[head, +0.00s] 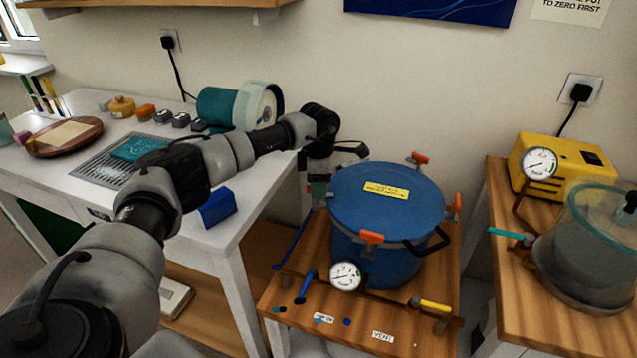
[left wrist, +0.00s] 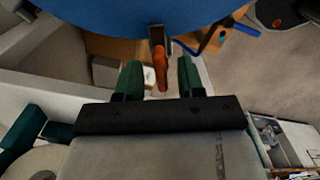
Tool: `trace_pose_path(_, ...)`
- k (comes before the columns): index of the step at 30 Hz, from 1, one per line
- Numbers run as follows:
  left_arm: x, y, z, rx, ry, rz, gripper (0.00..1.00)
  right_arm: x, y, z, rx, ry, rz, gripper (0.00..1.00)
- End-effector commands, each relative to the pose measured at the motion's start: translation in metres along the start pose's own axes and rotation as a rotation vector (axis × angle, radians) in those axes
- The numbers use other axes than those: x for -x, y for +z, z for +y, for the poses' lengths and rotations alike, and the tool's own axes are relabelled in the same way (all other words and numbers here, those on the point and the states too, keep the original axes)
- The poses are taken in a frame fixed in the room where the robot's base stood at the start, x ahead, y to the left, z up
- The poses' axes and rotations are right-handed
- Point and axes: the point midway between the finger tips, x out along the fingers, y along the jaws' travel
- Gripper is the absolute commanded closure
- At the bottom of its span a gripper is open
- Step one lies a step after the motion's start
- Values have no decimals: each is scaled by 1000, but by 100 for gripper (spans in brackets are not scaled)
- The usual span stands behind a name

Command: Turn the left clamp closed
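The blue pressure pot (head: 385,205) stands on a wooden board with its round lid on. The left clamp shows in the left wrist view as an orange handle (left wrist: 160,68) sticking out from the pot's rim; in the head view my gripper and arm largely hide it. My left gripper (head: 319,192) is at the left side of the pot. In the left wrist view its two green fingers (left wrist: 158,66) are open, one on each side of the orange handle, with gaps visible on both sides. My right gripper is not in view.
Other orange clamps sit at the pot's front (head: 371,237), right (head: 457,203) and back (head: 420,158). A gauge (head: 345,276) and a yellow-handled valve (head: 435,306) are in front. A yellow pump (head: 562,165) and a clear chamber (head: 592,245) stand at right.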

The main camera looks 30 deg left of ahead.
Motion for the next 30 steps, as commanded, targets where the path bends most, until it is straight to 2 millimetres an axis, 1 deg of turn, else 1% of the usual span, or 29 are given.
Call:
trace_pose_path(4, 2, 0, 0, 0, 0, 0, 62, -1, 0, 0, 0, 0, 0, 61)
trace_pose_path(7, 13, 0, 0, 0, 1, -1, 62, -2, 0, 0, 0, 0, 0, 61)
trace_pose_path(11, 37, 0, 1, 1, 3, -3, 62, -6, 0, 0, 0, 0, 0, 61)
trace_pose_path(15, 66, 0, 1, 0, 3, -3, 62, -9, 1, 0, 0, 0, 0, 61)
trace_pose_path(18, 84, 0, 0, 0, 3, -2, 62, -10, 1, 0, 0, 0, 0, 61)
trace_pose_path(21, 97, 0, 1, 0, 2, -1, 62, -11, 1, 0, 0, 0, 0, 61)
trace_pose_path(25, 106, 0, 0, 0, 1, 0, 62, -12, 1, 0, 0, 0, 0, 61)
trace_pose_path(30, 108, 0, 0, 0, 0, 0, 62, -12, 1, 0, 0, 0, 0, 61)
